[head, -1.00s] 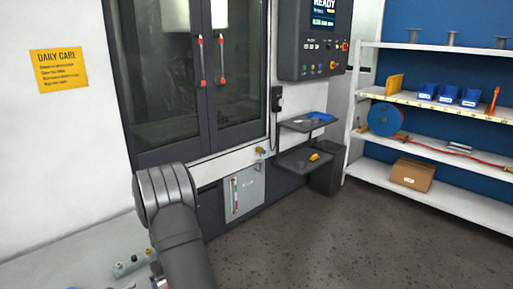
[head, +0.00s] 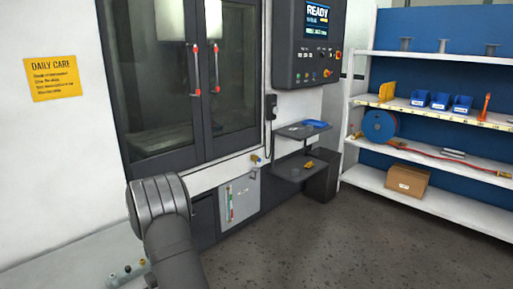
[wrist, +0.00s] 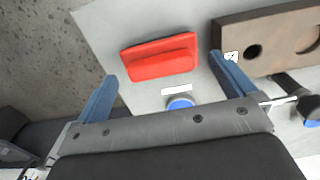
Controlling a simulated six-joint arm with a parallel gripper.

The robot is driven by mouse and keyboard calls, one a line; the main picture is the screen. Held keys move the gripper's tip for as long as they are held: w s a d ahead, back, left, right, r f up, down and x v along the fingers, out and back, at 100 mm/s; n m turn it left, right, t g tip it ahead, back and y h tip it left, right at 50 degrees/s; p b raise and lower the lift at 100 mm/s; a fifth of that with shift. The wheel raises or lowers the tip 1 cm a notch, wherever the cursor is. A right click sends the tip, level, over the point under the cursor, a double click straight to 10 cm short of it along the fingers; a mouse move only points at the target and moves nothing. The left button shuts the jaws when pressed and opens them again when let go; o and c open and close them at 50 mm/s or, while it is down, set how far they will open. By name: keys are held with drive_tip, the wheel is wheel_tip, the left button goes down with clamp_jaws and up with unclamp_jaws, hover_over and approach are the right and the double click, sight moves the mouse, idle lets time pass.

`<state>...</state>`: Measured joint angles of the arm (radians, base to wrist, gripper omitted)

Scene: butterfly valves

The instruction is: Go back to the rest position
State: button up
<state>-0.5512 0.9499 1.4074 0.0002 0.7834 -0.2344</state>
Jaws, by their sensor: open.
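My gripper (wrist: 164,82) shows in the wrist view with its two blue fingers spread wide apart and nothing between them. Beyond the fingers lies a light grey surface (wrist: 112,22) with a red block-like part (wrist: 160,57) on it. A small blue round cap (wrist: 180,103) sits close to the gripper's body, beside a small white label. In the head view only my arm links show; the gripper is out of that picture.
A brown block with a round hole (wrist: 275,40) lies beside the right finger, with a dark part with a blue end below it. The head view shows a machine with closed glass doors (head: 190,90), two small shelves (head: 290,170), a white rack (head: 430,200) and open floor (head: 330,240).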

wheel_tip(320, 180, down, 3)
drive_tip(key=shift+r, duration=0.1)
wheel_tip(320, 180, up, 11)
wheel_tip(320, 180, down, 12)
wheel_tip(320, 180, up, 4)
drive_tip(key=shift+r, duration=0.1)
drive_tip(key=d+r, duration=0.7)
drive_tip(key=d, duration=0.4)
drive_tip(key=s+d+f+m, duration=0.1)
drive_tip(key=d+f+m, duration=0.3)
drive_tip(key=d, duration=0.6)
drive_tip(key=d+f+m, duration=0.1)
drive_tip(key=d+m, duration=0.4)
drive_tip(key=d, duration=0.4)
drive_tip(key=w+a+r+n, duration=0.1)
drive_tip(key=a+n, duration=0.1)
drive_tip(key=a, duration=1.3)
drive_tip(key=shift+r+n, duration=0.2)
drive_tip(key=shift+n, duration=0.2)
